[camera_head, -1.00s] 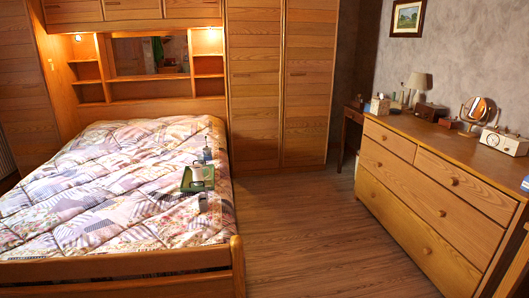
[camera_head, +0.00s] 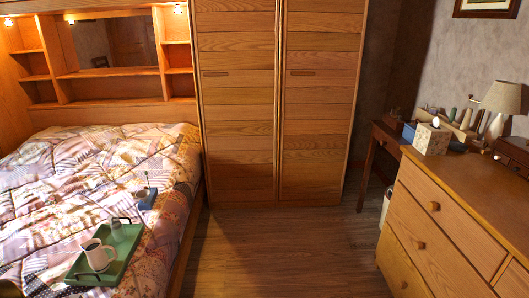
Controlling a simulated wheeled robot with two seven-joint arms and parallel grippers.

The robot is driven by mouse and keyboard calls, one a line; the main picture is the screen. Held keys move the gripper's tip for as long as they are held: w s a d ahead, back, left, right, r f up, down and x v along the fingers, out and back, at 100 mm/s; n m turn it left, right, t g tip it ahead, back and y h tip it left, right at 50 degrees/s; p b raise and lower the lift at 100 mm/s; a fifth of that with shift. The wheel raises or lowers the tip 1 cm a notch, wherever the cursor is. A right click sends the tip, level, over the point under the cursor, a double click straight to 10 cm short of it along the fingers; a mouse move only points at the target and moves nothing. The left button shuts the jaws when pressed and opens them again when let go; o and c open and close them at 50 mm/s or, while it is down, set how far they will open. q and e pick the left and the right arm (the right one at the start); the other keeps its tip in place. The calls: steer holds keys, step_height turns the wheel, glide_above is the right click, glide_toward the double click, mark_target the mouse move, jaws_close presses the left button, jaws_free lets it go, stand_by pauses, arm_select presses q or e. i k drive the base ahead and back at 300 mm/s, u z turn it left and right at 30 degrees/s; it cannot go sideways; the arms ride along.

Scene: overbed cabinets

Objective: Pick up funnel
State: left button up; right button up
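I cannot make out a funnel for certain. A green tray (camera_head: 122,262) lies on the bed and holds a white mug (camera_head: 96,254) and a small grey cup-like item (camera_head: 117,229). A blue-grey item with a thin upright rod (camera_head: 147,198) lies on the quilt behind the tray. Several small upright things (camera_head: 463,117) stand crowded at the far end of the dresser and the desk behind it, too small to tell apart. Neither of my grippers can be seen.
The bed (camera_head: 60,170) fills the left side. A wooden dresser (camera_head: 450,220) stands at the right, bearing a tissue box (camera_head: 431,139), a lamp (camera_head: 503,98) and a wooden box (camera_head: 513,155). A tall wardrobe (camera_head: 280,120) closes the back. The floor (camera_head: 285,250) between is clear.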

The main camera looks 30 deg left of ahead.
mark_target(143, 194)
steer(key=u, duration=0.4)
steer(key=i, duration=2.4)
steer(key=u, duration=2.25)
steer(key=i, duration=1.5)
steer(key=u, duration=0.4)
